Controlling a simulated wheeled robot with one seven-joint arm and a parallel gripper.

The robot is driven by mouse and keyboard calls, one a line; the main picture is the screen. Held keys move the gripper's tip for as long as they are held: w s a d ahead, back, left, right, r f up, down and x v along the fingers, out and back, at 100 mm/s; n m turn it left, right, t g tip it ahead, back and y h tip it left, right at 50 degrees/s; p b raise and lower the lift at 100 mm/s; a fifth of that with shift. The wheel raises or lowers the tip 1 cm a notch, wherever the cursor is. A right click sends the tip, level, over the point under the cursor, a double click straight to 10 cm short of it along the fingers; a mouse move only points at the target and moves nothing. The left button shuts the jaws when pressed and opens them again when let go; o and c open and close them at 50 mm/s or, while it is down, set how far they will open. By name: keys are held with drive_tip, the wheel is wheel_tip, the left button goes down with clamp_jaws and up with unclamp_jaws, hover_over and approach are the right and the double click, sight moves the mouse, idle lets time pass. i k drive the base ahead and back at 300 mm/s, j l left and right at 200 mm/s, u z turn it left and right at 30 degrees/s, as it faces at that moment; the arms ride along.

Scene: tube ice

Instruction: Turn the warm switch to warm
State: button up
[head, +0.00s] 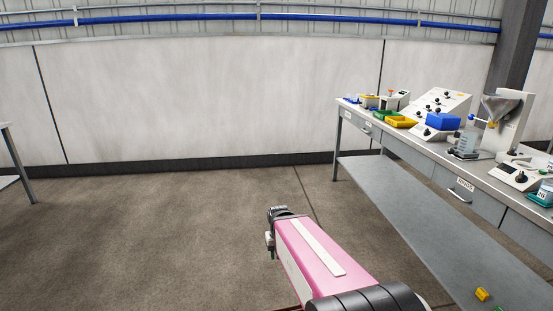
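I cannot pick out for sure which control is the warm switch, as labels are too small to read. On the grey bench (366,181) at the right, a white sloped panel (459,105) carries several black knobs. A low white unit with a black knob (521,176) stands near the right edge, and another white unit (425,132) has a blue block on top. My pink arm reaches forward over the floor, left of the bench and apart from it. At its far end, only small dark parts of what may be my gripper (270,241) show; its fingers cannot be made out.
Yellow (401,122) and green trays (381,115), a beaker (468,145), a metal funnel on a white stand and a teal container (546,190) crowd the bench. A lower shelf (405,205) juts out beneath it. Open floor (150,230) lies left.

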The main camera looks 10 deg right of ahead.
sight(512, 153)
drive_tip(key=i+j+z, duration=0.15)
drive_tip(key=i+z, duration=0.15)
drive_tip(key=i, duration=0.2)
drive_tip(key=i+j+z, duration=0.3)
drive_tip(key=i, duration=0.2)
drive_tip(key=z, duration=1.95)
